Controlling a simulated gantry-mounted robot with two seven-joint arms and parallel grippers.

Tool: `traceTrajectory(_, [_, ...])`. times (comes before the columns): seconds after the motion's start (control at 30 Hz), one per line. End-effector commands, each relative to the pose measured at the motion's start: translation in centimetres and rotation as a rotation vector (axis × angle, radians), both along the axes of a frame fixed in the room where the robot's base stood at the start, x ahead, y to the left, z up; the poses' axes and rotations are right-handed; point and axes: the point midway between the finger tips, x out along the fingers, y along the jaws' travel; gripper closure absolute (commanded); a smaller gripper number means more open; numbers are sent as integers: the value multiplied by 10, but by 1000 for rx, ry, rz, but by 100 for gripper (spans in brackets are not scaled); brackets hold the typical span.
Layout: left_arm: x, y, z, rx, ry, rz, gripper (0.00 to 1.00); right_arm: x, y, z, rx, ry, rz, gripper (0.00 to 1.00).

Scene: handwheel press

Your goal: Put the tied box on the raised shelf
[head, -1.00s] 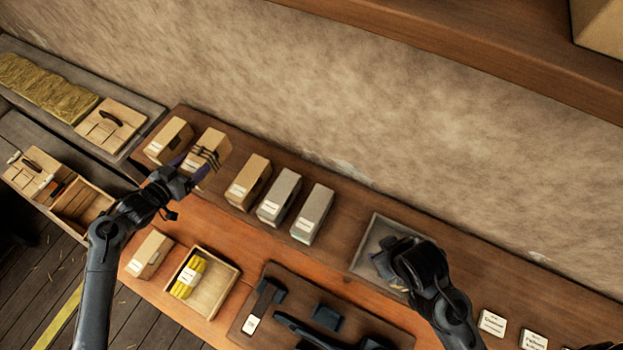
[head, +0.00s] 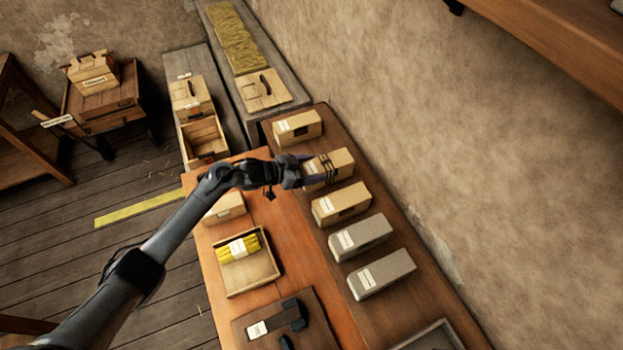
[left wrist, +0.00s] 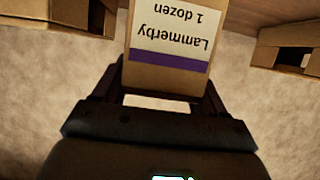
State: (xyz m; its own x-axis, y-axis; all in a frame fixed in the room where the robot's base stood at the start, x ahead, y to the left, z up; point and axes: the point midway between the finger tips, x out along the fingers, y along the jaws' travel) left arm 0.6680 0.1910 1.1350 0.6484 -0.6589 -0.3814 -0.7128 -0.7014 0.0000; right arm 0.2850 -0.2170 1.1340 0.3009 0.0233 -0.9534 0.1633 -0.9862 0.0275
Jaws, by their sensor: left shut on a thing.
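The tied box (head: 330,168) is tan cardboard with dark string around it. It is in the row of boxes on the raised shelf (head: 388,207), the darker board along the wall. I cannot tell whether it rests on the shelf or is just above it. My left gripper (head: 306,172) is shut on its near end. In the left wrist view the box (left wrist: 166,75) sits between the fingers, its label reading "Lammerby 1 dozen" upside down with a purple band. My right gripper is out of view.
A tan box (head: 298,128) stands beyond the tied box. Another tan box (head: 341,204) and two grey boxes (head: 360,238) stand on the near side. A tray (head: 262,283) with yellow sticks is on the lower orange table. The wall borders the shelf.

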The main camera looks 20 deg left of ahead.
Motion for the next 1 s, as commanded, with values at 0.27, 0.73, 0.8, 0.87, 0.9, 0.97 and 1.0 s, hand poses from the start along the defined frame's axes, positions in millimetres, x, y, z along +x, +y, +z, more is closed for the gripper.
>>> traceTrajectory(0.27, [1,0,-28,-1,-3,1,77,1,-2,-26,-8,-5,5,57])
traceTrajectory(0.73, [1,0,-35,-2,-4,1,77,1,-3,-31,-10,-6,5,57])
traceTrajectory(0.8, [0,0,-38,0,0,1,27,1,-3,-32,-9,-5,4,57])
traceTrajectory(0.87, [0,0,-37,0,0,1,18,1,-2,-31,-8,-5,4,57])
traceTrajectory(0.9, [0,0,-37,0,0,1,11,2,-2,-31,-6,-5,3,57])
traceTrajectory(0.97, [0,0,-37,0,0,1,3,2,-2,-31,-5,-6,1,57])
traceTrajectory(1.0, [0,0,-37,0,0,1,3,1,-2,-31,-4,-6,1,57])
